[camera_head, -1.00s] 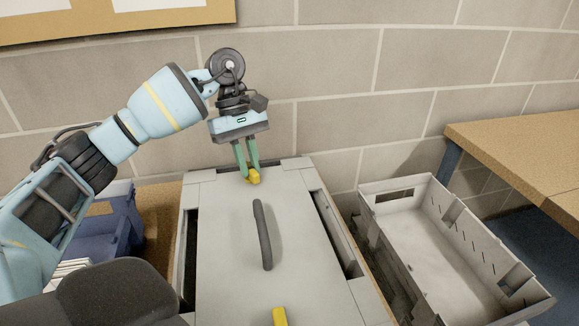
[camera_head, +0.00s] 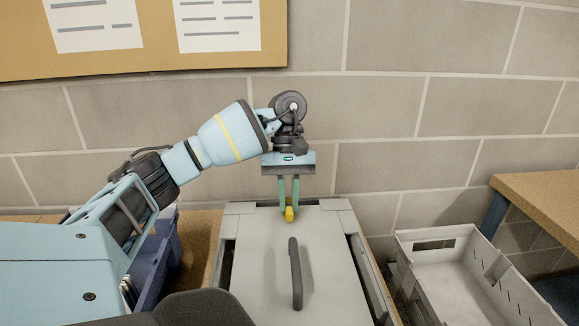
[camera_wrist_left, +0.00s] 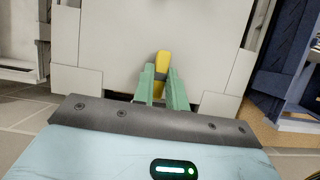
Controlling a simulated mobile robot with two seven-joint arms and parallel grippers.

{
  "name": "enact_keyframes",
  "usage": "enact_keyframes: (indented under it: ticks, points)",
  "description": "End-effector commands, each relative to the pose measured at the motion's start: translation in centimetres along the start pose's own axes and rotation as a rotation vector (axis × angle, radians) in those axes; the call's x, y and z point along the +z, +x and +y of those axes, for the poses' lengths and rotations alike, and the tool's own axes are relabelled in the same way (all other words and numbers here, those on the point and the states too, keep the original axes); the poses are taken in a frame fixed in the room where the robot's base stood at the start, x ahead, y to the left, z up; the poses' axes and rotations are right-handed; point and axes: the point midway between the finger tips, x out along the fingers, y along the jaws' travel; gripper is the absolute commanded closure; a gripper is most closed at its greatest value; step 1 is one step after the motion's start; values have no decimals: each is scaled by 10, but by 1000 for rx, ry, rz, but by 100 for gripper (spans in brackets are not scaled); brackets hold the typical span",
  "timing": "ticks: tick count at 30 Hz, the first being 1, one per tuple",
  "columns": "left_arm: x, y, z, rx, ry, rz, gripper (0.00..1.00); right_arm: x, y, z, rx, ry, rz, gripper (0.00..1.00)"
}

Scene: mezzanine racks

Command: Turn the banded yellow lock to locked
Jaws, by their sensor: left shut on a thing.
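A yellow lock (camera_head: 290,215) sits at the far edge of a pale grey lidded case (camera_head: 260,270). It also shows in the left wrist view (camera_wrist_left: 163,62), its long side pointing almost straight away from the gripper. My right gripper is not in view.
A dark bar handle (camera_head: 296,272) stands up from the middle of the lid. An open grey bin (camera_head: 440,240) is to the right, near a wooden table (camera_head: 545,195). A blue bin (camera_head: 160,260) is at the left, partly behind my arm. A block wall stands close behind.

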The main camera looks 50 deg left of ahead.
Motion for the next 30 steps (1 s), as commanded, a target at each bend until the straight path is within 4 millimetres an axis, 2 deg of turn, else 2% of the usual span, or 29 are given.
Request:
enact_keyframes:
  ticks: [5,6,11,22,30]
  points:
    - [0,1,0,-2,2,0,100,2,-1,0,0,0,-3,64]
    - [0,1,0,-2,2,0,85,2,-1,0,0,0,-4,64]
    - [0,1,0,-2,1,0,64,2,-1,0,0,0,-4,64]
    - [1,-5,0,1,1,1,64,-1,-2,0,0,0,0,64]
    - [2,-42,1,6,1,5,64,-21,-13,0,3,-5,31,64]
